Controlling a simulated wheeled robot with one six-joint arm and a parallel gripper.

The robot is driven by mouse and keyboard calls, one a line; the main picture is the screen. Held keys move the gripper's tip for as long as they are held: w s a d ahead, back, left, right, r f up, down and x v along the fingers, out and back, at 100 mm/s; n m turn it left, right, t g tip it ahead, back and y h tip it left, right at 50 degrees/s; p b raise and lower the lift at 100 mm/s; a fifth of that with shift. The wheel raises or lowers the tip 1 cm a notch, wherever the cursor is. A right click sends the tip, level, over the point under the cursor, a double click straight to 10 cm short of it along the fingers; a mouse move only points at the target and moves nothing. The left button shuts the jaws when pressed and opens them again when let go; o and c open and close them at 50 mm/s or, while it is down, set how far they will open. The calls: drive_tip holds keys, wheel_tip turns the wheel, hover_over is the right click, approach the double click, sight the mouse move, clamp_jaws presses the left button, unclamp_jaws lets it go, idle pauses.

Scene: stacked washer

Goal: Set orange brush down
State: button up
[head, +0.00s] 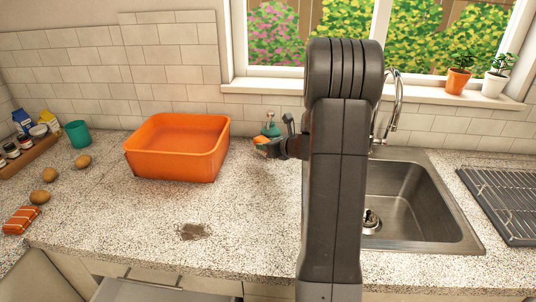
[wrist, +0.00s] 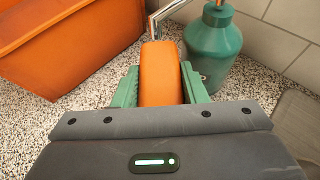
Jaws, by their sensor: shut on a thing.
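The orange brush (wrist: 160,72) is between the two green fingers of my gripper (wrist: 160,88) in the wrist view, and the gripper is shut on it. In the head view the brush (head: 261,140) shows as a small orange patch at the tip of my gripper (head: 268,147), at the back of the counter between the orange tub and the sink. My arm hides part of this area. I cannot tell whether the brush touches the speckled counter (head: 240,215).
A green soap bottle (wrist: 213,48) stands close behind and right of the brush. The orange tub (head: 175,165) is to the left. The sink (head: 420,205) and a dark rack (head: 505,200) are right. A dark stain (head: 192,231) marks otherwise clear front counter. Several potatoes (head: 50,175) lie far left.

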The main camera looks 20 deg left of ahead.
wheel_tip(320, 180, down, 4)
drive_tip(key=shift+f, duration=0.1)
drive_tip(key=shift+w+f, duration=0.2)
drive_tip(key=shift+f, duration=0.15)
drive_tip(key=shift+f, duration=0.2)
drive_tip(key=o, duration=1.1)
drive_tip(key=shift+r, duration=0.1)
drive_tip(key=shift+c, duration=0.2)
